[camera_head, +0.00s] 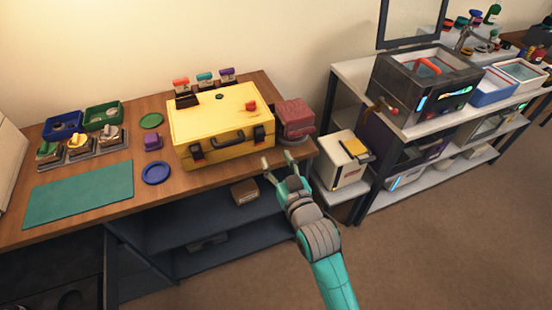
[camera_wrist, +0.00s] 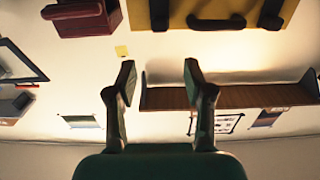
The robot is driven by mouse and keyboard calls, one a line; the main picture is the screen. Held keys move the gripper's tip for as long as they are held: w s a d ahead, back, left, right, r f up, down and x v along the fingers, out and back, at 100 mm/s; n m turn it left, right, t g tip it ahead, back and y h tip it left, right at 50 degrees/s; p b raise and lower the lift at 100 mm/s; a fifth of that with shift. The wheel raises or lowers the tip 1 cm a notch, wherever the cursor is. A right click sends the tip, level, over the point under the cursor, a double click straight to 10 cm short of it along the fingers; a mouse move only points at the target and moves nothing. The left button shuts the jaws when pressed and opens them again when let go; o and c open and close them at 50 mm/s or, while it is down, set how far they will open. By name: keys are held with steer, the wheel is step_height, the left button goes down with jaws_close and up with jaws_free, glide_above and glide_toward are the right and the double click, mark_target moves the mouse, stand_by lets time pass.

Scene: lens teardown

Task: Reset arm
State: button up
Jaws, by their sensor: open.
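My gripper (camera_head: 275,165) is open and empty. In the head view it is at the end of my teal arm, just in front of the table's front right edge, close to a dark red box-like device (camera_head: 295,117). In the wrist view both fingers of my gripper (camera_wrist: 158,82) stand apart with nothing between them. The red device also shows in the wrist view (camera_wrist: 85,20) at the upper left. The yellow case (camera_head: 220,125) is closed on the table, left of my gripper. It also shows at the top of the wrist view (camera_wrist: 200,12).
The wooden table (camera_head: 205,182) holds a teal mat (camera_head: 80,195), a blue tray (camera_head: 62,126), a green tray (camera_head: 103,115), a blue disc (camera_head: 157,173) and a purple block (camera_head: 152,141). A white device (camera_head: 340,162) and a shelf unit (camera_head: 350,72) stand to the right. Floor is free at the lower right.

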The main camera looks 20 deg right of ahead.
steer(key=s+f+g, duration=0.1)
steer(key=s+f, duration=0.4)
steer(key=s, duration=0.6)
steer(key=s+f+g, duration=0.1)
steer(key=s+f, duration=0.4)
steer(key=s, duration=0.6)
steer(key=s+r+g, duration=0.1)
steer(key=s+r, duration=0.2)
steer(key=s, duration=1.6)
steer(key=shift+s, duration=0.4)
